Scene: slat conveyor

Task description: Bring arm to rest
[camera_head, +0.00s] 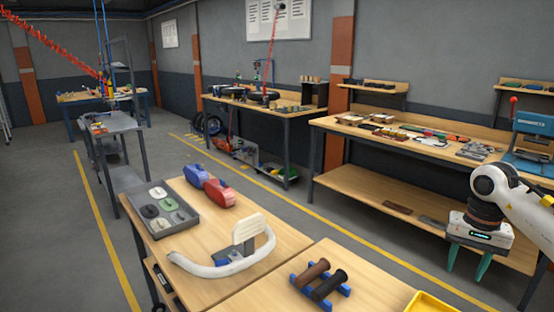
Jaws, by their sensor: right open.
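My right gripper (468,262) hangs at the right of the head view, at the end of my white arm. Its two green fingers point down and stand apart, with nothing between them. It is to the right of the near wooden tables and apart from everything on them. My left gripper is out of view.
A wooden table (289,247) holds a grey tray (187,228), blue (197,174) and red (219,193) parts and a white curved piece (210,270). The nearer table (373,291) holds a blue rack (338,290) with brown and black rollers. A workbench (330,125) stands behind.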

